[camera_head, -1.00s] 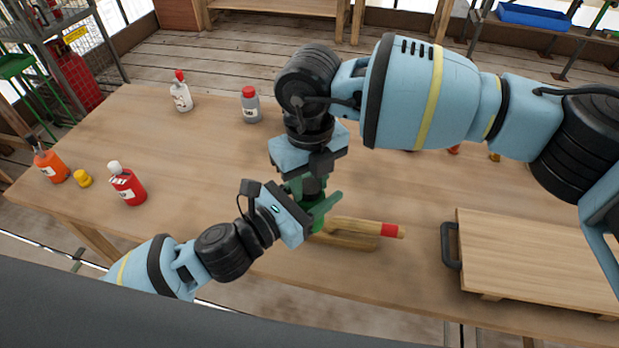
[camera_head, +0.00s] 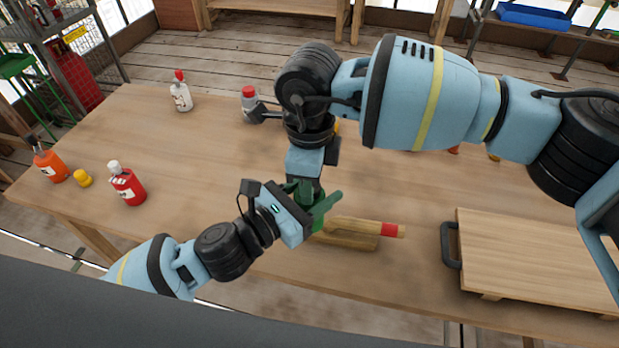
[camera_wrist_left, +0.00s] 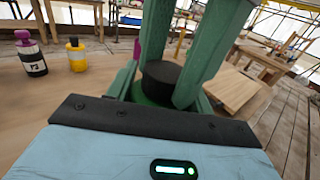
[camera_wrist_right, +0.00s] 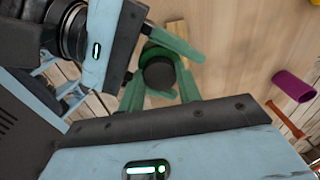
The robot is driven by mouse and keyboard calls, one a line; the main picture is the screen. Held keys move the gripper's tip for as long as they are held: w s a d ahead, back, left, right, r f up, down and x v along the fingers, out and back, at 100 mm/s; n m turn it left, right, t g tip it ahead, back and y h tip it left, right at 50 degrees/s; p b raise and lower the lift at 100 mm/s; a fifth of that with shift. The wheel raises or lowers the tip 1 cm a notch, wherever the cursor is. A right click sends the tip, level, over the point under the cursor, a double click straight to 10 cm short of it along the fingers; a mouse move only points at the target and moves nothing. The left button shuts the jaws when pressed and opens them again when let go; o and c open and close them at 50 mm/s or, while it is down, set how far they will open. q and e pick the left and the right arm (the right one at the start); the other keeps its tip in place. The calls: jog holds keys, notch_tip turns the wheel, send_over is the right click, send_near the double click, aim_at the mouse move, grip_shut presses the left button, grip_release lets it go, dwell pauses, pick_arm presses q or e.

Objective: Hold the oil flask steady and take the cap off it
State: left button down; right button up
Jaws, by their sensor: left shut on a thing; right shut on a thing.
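The green oil flask (camera_head: 318,224) stands near the table's front edge, mostly hidden by my grippers. Its round black cap shows in the left wrist view (camera_wrist_left: 161,76) and the right wrist view (camera_wrist_right: 158,72). My left gripper (camera_head: 312,218) comes in low from the left and is shut on the flask's body. My right gripper (camera_wrist_right: 160,82) points down from above and is shut on the cap, with one green finger on each side of it. The cap appears seated on the flask; whether there is a gap between them cannot be told.
A wooden piece with a red band (camera_head: 365,230) lies just right of the flask. A wooden board with a black handle (camera_head: 540,260) is at the right. A red bottle (camera_head: 127,184), an orange bottle (camera_head: 50,165), a white bottle (camera_head: 181,95) and a grey bottle (camera_head: 249,103) stand left and behind.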

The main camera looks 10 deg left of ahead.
jog(key=shift+r, duration=0.25)
dwell(0.4)
jog(key=shift+r, duration=0.75)
jog(key=shift+r, duration=0.25)
